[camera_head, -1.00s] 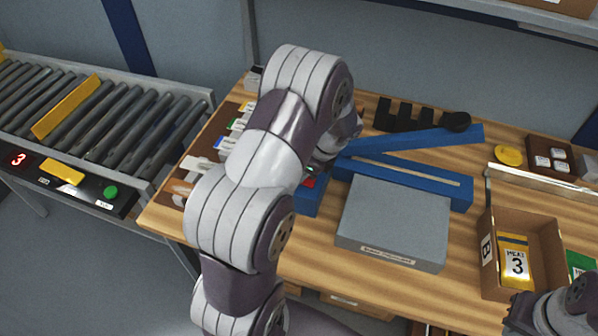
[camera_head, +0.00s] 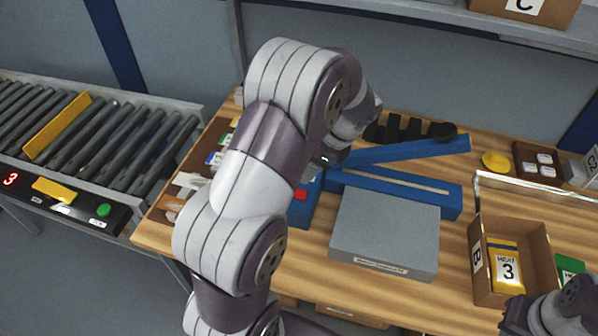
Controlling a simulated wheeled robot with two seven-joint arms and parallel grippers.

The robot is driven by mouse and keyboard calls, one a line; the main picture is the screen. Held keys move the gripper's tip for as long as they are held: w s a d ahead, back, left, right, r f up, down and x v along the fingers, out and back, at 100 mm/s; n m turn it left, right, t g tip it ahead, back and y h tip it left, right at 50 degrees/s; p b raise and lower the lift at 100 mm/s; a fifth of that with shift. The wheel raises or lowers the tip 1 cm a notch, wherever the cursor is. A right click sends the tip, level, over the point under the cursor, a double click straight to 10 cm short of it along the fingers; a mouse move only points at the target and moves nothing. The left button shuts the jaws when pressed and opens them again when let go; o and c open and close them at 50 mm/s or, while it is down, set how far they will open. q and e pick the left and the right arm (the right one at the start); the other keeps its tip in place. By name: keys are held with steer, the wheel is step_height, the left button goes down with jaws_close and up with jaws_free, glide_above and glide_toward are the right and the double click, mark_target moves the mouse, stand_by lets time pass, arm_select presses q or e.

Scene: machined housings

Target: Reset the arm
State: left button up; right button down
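My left arm rises through the middle of the camera_head view and bends over the wooden table (camera_head: 300,262). Its wrist end is above the back of the table, beside the blue sealer-like device (camera_head: 395,190). My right arm shows only as a dark and light wrist part at the lower right corner. The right gripper's fingertips are not visible.
A grey box (camera_head: 385,228) sits mid-table. An open cardboard box (camera_head: 535,240) marked B holds a yellow pack (camera_head: 506,268) labelled 3. A roller conveyor (camera_head: 95,135) stands at left. A yellow disc (camera_head: 496,162) lies at right.

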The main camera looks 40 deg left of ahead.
arm_select(q)
steer(key=shift+p+v, duration=0.4)
steer(key=shift+v, duration=0.75)
steer(key=s+d+n+t+h, duration=0.2)
steer(key=s+d+n+h, duration=0.2)
steer(key=s+d+n, duration=0.6)
steer(key=s+n, duration=0.2)
steer(key=n, duration=0.2)
steer(key=shift+s+d+t+h, duration=0.25)
steer(key=shift+t+h, duration=0.15)
